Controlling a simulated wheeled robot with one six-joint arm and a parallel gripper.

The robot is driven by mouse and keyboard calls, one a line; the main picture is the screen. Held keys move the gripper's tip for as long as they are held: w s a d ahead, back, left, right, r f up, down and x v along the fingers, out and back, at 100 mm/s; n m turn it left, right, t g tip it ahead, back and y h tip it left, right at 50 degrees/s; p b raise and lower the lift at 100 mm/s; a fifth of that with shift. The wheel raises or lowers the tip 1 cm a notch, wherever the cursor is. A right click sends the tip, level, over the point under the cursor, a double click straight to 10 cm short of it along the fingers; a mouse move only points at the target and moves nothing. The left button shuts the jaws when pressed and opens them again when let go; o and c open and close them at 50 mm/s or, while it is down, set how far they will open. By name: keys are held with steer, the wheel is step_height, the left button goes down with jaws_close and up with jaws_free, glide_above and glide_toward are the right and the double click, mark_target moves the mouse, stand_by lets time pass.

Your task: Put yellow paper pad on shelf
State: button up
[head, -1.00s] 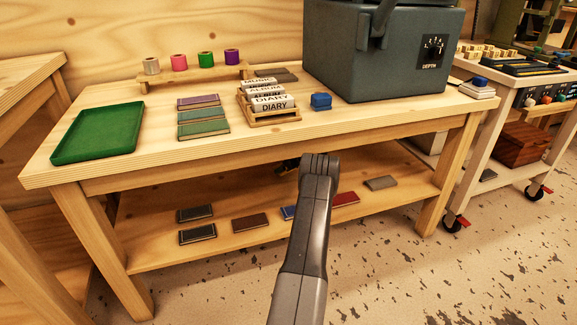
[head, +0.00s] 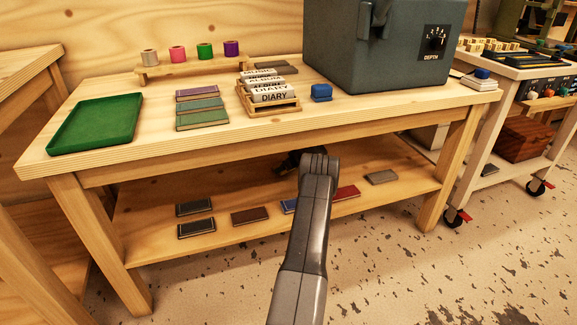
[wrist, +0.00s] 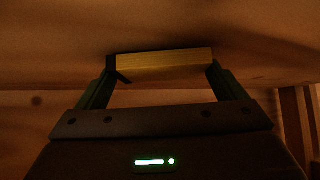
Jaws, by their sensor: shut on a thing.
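The yellow paper pad (wrist: 165,66) shows in the wrist view as a dim yellow block between the two fingers of my gripper (wrist: 163,76). My gripper is shut on it, with a finger at each end. In the head view the pad is hidden. My gripper is mostly hidden behind my arm, with a dark part (head: 287,163) showing under the tabletop. The lower shelf (head: 150,240) of the wooden table is below it. The wrist view is dark, with a wooden surface close beside the pad; I cannot tell whether they touch.
On the lower shelf lie dark pads (head: 195,228), a brown pad (head: 250,215), a red pad (head: 347,192) and a grey pad (head: 381,177). The tabletop (head: 330,120) overhangs. Table legs (head: 452,170) flank the shelf. A green tray (head: 97,122) and grey machine (head: 380,60) stand above.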

steer(key=shift+f, duration=0.35)
steer(key=o, duration=0.8)
steer(key=shift+p+v, duration=3)
steer(key=shift+v, duration=3.9)
